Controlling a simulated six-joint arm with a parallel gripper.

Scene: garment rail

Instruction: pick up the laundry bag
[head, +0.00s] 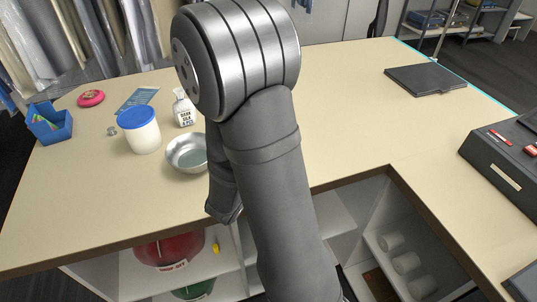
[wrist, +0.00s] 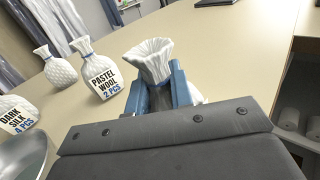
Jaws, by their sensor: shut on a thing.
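My gripper (wrist: 156,82) shows in the wrist view with its two blue fingers shut around the neck of a white laundry bag (wrist: 149,56). The bag's flared, gathered top sticks up above the fingers. Its body is mostly hidden behind my gripper, and its label does not show. I cannot tell whether it rests on the table. A white bag labelled PASTEL WOOL 2 PCS (wrist: 97,72) stands to its left. A bag labelled DARK SILK 4 PCS (wrist: 17,115) is at the far left; it also shows in the head view (head: 184,110). In the head view my arm hides the gripper and held bag.
Another white bag (wrist: 54,66) stands behind. A dark flat case (head: 426,79) lies right. The table's middle right is clear.

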